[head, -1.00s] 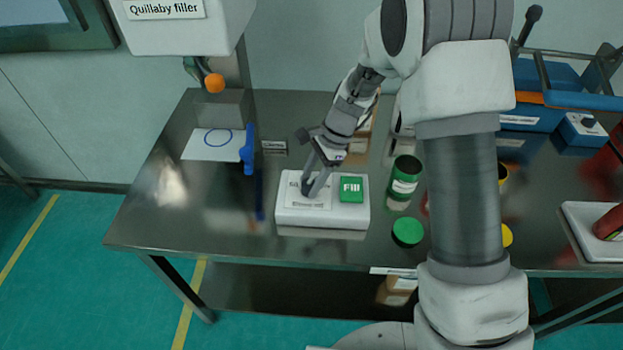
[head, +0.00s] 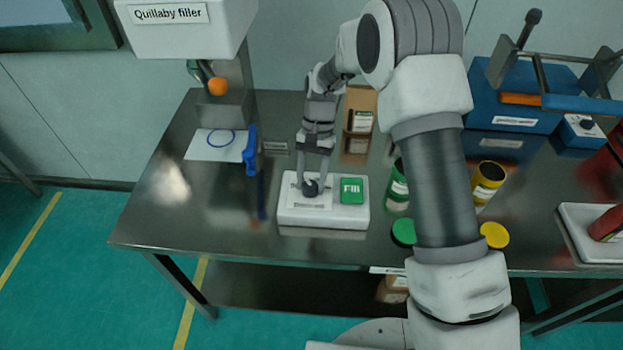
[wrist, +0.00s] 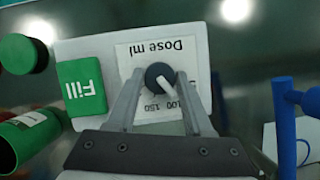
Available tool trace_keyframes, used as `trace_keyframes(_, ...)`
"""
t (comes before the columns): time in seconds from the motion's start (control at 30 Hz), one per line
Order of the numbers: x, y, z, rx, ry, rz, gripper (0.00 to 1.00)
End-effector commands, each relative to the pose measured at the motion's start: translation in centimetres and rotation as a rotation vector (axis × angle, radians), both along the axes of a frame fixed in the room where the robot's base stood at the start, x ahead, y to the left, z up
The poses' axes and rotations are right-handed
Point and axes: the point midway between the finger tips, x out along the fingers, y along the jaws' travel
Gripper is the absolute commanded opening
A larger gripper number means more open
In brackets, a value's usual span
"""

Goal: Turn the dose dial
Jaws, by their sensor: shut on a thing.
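The dose dial (wrist: 158,74) is a dark round knob with a white pointer, set on a white card marked "Dose ml" in the wrist view. My gripper (wrist: 160,88) is shut on the dial, with one finger on each side of it. In the head view my gripper (head: 311,184) comes down onto the dial from above and behind. The dial sits on a white control box (head: 290,215), left of a green "Fill" button (head: 352,191). The wrist view shows the numbers 100 and 150 near the pointer; other numbers are hidden by the fingers.
The Quillaby filler (head: 190,35) hangs at the back left, with an orange ball (head: 218,86) under it. A blue upright handle (head: 250,152) stands left of the box. A green container (head: 397,190) and green lid (head: 403,232) stand close to its right. The table's left front is clear.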

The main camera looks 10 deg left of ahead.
Motion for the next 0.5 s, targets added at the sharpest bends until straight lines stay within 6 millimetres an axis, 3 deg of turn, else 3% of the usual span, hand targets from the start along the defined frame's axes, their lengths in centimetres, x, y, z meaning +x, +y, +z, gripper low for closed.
trace_keyframes(0.5, 0.05, 0.34, 0.04, 0.000, -0.003, 0.443, 0.00)
